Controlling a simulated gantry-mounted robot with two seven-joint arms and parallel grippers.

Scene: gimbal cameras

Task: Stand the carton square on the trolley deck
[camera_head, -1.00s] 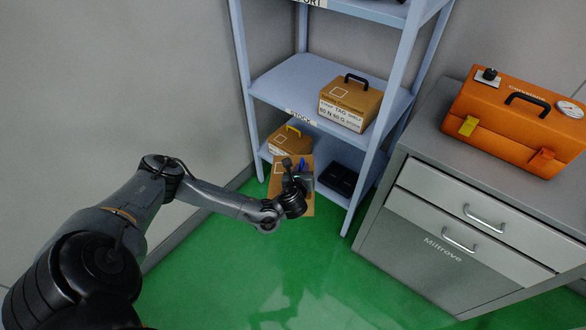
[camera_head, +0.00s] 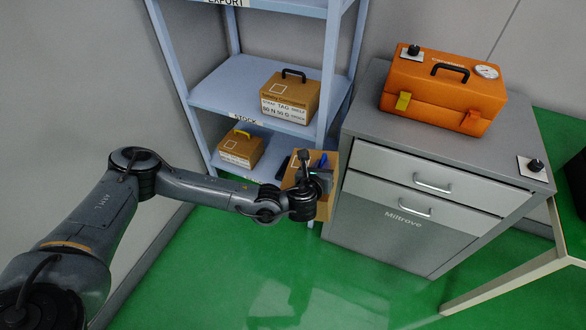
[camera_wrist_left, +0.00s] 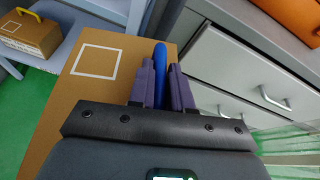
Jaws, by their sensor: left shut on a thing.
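A brown carton (camera_head: 325,205) with a blue handle (camera_head: 322,159) hangs at my left gripper (camera_head: 318,174), in front of the shelf's right post and the cabinet's left edge. In the left wrist view the carton (camera_wrist_left: 90,95) shows a white square outline on its top. The fingers of the left gripper (camera_wrist_left: 160,75) are shut on the blue handle (camera_wrist_left: 160,58). The gripper and wrist hide much of the carton. No trolley deck can be made out for certain. My right gripper is not in view.
A blue-grey shelf (camera_head: 215,95) holds a black-handled carton (camera_head: 290,97) and a yellow-handled carton (camera_head: 241,149). A grey cabinet (camera_head: 385,225) carries an orange case (camera_head: 440,92). A green-topped table (camera_head: 555,125) with a pale leg stands at right. The green floor (camera_head: 250,270) in front is clear.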

